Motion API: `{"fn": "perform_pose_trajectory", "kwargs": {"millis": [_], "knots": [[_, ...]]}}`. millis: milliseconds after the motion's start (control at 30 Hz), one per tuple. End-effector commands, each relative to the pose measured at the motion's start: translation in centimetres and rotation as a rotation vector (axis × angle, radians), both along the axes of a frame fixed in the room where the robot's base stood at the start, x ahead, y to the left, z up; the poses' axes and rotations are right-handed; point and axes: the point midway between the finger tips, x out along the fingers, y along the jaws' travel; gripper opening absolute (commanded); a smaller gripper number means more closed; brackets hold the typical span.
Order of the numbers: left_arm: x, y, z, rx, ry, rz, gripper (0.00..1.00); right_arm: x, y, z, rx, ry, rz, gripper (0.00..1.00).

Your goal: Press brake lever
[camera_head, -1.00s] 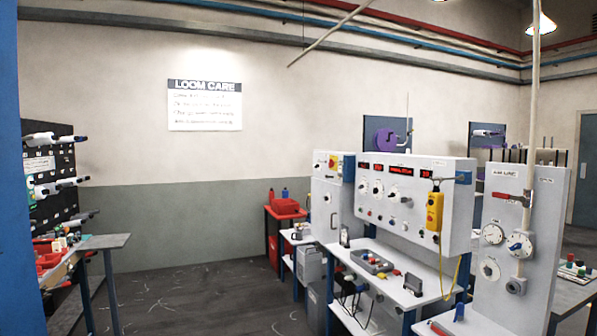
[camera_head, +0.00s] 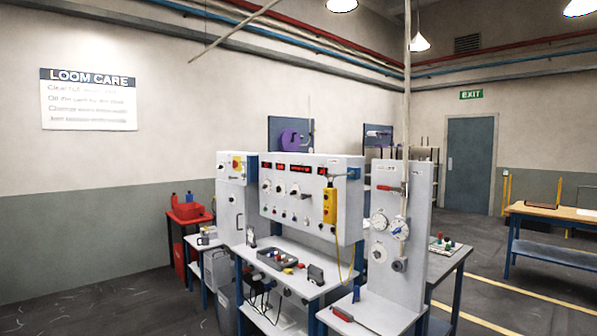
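I see no part labelled as a brake lever that I can read. A red-handled lever (camera_head: 388,188) sits on the upright grey panel (camera_head: 412,255) at the right of the machine, above its round gauges. Another long part with a red handle (camera_head: 342,314) lies low on the ledge in front of that panel. I cannot tell which of them, if either, is the brake lever. Neither of my grippers is in view.
The control cabinet (camera_head: 350,205) has red displays, knobs and a yellow pendant (camera_head: 330,206). A grey tray (camera_head: 277,260) is on the shelf below. A red-topped cart (camera_head: 190,214) stands left; a wooden-topped bench (camera_head: 560,213) stands right. Floor shows at left and right.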

Motion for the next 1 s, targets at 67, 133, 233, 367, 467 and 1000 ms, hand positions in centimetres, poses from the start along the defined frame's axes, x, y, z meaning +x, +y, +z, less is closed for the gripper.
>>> {"fn": "perform_pose_trajectory", "kwargs": {"millis": [67, 133, 233, 367, 467, 1000], "knots": [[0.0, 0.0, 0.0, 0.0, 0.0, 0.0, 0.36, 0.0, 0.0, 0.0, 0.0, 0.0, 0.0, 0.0], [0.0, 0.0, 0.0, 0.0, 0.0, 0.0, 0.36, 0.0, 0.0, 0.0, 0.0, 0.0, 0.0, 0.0], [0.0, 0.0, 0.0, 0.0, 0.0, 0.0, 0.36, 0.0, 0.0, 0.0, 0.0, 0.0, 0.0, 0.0], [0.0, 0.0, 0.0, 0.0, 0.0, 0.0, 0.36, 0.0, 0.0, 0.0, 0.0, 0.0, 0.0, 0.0], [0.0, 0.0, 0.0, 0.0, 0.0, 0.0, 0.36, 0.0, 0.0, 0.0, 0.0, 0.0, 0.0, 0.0], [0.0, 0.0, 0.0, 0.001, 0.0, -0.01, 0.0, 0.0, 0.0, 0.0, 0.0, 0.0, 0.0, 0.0]]}}
